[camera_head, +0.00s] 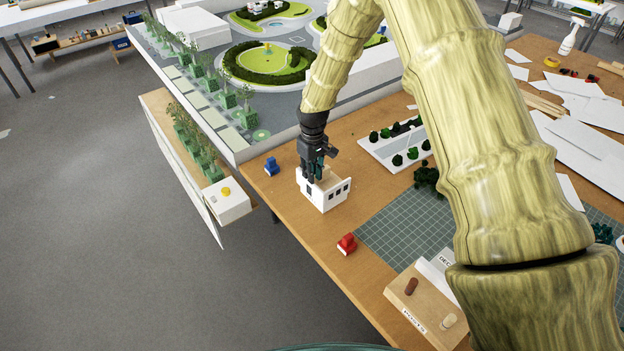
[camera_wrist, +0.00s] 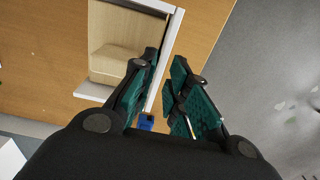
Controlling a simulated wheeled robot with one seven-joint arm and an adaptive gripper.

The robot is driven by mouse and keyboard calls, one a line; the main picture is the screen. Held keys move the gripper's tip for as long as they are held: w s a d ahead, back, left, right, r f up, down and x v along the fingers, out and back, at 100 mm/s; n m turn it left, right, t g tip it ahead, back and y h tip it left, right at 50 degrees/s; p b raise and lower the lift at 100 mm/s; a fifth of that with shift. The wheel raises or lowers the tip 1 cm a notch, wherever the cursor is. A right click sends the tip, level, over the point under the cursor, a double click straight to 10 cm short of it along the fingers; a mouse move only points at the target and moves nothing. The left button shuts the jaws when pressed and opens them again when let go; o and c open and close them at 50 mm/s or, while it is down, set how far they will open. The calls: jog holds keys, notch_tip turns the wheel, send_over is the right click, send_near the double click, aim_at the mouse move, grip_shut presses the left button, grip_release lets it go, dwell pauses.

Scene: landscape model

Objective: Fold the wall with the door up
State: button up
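A small white model house (camera_head: 328,197) without a roof stands on the wooden table, with dark window openings in its front wall. Its left side shows a dark opening; I cannot tell if this is the door. My gripper (camera_head: 318,177) points down at the house's back left part. In the wrist view, the gripper (camera_wrist: 166,60) has its fingers apart, with a thin white wall edge (camera_wrist: 172,35) running between them. I see a gap beside the right finger. The tan inside of the house (camera_wrist: 118,45) shows to the left of the fingers.
A blue clamp-like piece (camera_head: 272,166) lies left of the house, and a red one (camera_head: 347,244) in front. The landscape model (camera_head: 235,140) stands behind.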

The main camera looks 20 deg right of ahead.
notch_tip(320, 180, up, 8)
dwell(0.4)
jog(key=shift+d, duration=0.1)
jog(key=s+f+m+p, duration=0.1)
jog(key=s+f, duration=0.4)
jog(key=s, duration=0.2)
jog(key=s+a+f+m+p, duration=0.1)
jog(key=s+f, duration=0.5)
jog(key=s, duration=0.2)
jog(key=s+f+m+y+p, duration=0.1)
jog(key=s+f, duration=0.4)
jog(key=s, duration=0.3)
jog(key=shift+a+f+m+g, duration=0.15)
jog(key=shift+a+m+g, duration=0.15)
jog(key=shift+a, duration=0.05)
jog(key=s+f+b, duration=0.1)
jog(key=s+f, duration=0.2)
jog(key=s, duration=0.5)
jog(key=s+f+b, duration=0.1)
jog(key=s+f, duration=0.2)
jog(key=s, duration=0.5)
jog(key=s+d+f+h+b, duration=0.1)
jog(key=s+f, duration=0.2)
jog(key=s, duration=0.6)
jog(key=shift+f+m, duration=0.4)
